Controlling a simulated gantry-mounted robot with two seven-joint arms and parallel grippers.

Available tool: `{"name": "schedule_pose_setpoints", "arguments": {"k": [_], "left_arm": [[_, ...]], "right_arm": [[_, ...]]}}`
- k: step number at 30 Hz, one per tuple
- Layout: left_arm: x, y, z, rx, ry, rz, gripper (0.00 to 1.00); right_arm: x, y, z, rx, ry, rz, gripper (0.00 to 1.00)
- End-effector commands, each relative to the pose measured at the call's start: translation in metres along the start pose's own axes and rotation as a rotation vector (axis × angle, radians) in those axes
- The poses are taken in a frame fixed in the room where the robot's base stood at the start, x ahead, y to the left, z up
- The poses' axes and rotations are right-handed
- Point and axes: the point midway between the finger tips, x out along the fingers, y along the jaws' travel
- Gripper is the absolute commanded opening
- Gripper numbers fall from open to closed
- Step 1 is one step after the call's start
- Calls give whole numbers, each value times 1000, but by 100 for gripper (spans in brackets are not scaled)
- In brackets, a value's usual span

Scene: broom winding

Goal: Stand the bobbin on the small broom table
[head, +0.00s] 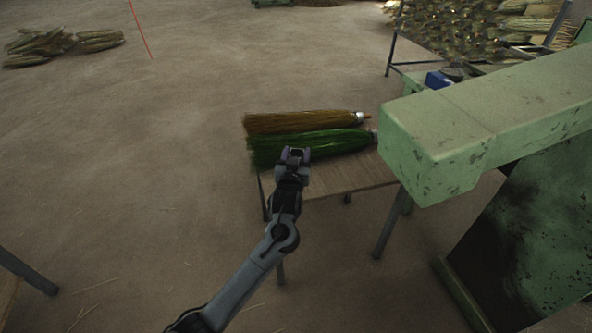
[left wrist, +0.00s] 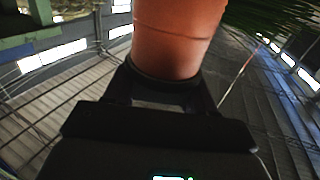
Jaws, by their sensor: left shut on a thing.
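The bobbin (left wrist: 178,35) is a smooth orange-brown cylinder in the left wrist view, between the fingers of my left gripper (left wrist: 165,90), which is shut on it. In the head view my left gripper (head: 293,155) is at the near left part of the small broom table (head: 345,181), in front of the green broom. The bobbin cannot be made out there, and I cannot tell whether it touches the tabletop. My right gripper is not in view.
A green broom (head: 320,145) and a brown broom (head: 295,122) lie side by side across the table's far part. Green bristles (left wrist: 275,18) also show close to the bobbin. A large green machine beam (head: 470,125) overhangs the table's right side. The tabletop's near strip is bare.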

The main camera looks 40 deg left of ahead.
Motion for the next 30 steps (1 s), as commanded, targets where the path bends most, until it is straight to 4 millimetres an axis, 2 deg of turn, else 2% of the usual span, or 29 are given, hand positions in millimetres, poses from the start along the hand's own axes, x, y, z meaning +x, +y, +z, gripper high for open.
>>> {"name": "schedule_pose_setpoints", "arguments": {"k": [5, 12, 15, 28, 29, 30], "left_arm": [[3, -2, 5, -2, 0, 0, 23], [3, -2, 36, 0, 1, 0, 23], [3, -2, 43, 0, 1, 0, 23], [3, -2, 45, -1, -1, 0, 23], [2, -2, 45, -1, -1, 0, 58], [3, -2, 45, -1, -1, 0, 64]], "right_arm": [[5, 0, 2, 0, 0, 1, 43], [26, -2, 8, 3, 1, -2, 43], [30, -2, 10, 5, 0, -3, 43], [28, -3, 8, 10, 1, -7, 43], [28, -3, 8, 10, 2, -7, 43], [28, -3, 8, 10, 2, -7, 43]]}}
